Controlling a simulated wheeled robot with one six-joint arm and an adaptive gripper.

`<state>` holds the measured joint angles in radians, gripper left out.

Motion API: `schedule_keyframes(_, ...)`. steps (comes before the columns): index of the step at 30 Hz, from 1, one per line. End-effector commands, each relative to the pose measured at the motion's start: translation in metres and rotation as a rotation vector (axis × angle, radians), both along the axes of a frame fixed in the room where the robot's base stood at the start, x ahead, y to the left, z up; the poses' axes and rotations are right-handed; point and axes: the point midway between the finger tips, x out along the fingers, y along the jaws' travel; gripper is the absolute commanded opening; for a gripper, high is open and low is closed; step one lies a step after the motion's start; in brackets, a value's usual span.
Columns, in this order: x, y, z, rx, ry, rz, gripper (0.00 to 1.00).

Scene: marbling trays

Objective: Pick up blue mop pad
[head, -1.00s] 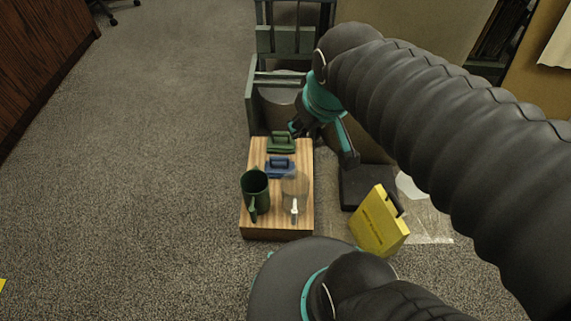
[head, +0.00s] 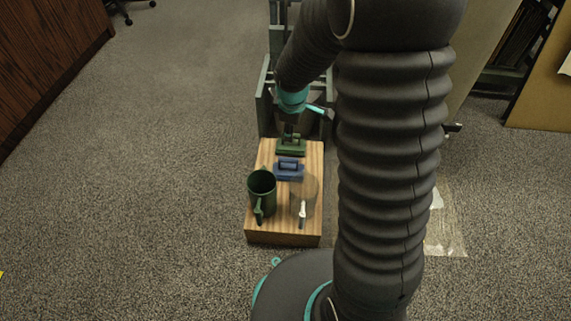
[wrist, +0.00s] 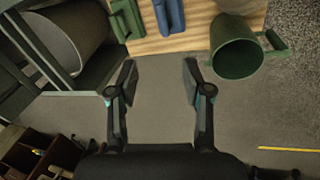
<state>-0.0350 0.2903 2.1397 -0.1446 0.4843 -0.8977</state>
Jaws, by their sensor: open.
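The blue mop pad (head: 289,169) with its handle lies on a low wooden block (head: 283,237), between a green pad and a green mug. In the wrist view the blue mop pad (wrist: 169,15) is at the top edge, partly cut off, beyond the fingertips. My gripper (wrist: 155,72) is open and empty, its two fingers spread over bare floor. In the head view my gripper (head: 291,128) is partly hidden behind the arm, near the far end of the block by the green pad.
The green pad (head: 291,147) lies just beyond the blue one. The green mug (head: 261,190) and a clear jug with a white handle (head: 303,210) stand nearer. A grey-green frame (head: 263,105) stands behind the block. Open carpet lies to the left.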

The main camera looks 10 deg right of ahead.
Motion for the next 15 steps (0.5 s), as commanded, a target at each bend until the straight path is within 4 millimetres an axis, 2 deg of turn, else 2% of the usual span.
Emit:
schedule_keyframes(1,0.005,0.001,-0.021,-0.009,0.018,0.037,0.5)
schedule_keyframes(6,0.019,0.004,-0.062,-0.032,0.046,0.142,0.5)
schedule_keyframes(15,0.027,0.004,-0.097,-0.044,0.062,0.2,0.5)
